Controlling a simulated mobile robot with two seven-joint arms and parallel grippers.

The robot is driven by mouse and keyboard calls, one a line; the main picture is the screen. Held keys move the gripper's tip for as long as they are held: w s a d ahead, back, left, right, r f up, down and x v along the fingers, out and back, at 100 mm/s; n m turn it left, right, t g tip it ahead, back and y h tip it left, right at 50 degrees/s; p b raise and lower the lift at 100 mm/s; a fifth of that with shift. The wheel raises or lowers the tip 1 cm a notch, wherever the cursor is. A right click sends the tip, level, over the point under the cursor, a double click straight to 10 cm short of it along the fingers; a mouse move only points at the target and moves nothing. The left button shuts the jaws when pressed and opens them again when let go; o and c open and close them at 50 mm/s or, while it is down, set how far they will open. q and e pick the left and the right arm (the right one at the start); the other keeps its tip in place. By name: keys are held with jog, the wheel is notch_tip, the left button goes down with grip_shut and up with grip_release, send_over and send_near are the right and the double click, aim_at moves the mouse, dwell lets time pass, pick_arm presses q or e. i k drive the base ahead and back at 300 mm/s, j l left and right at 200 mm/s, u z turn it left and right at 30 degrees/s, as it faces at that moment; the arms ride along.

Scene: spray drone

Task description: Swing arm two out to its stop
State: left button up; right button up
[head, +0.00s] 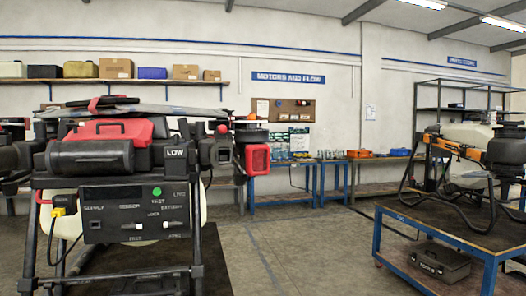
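A dark spray drone (130,147) stands close in front of me on a black frame (37,240), with a red-and-black block on top and a pale tank partly hidden behind it. A black part marked LOW (175,154) sits at its upper right. A control panel (135,212) with a green light and switches faces me. On the right side, a folded-looking arm end (250,133) carries a red cage-like part (257,159). More dark arm parts (12,160) reach the left edge. I cannot read which arm is number two. Neither of my grippers shows.
A blue-framed cart (440,232) at right carries another drone (460,150) with orange arms; a black case (440,262) lies on its lower shelf. Workbenches (335,165) line the back wall. A shelf (120,81) holds boxes. The floor (300,240) between drone and cart is clear.

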aim_at(254, 156)
jog(key=i+l, duration=0.3)
jog(key=i, duration=0.2)
jog(key=i+l, duration=0.25)
jog(key=i, duration=0.25)
jog(key=i+l, duration=0.3)
jog(key=i, duration=0.25)
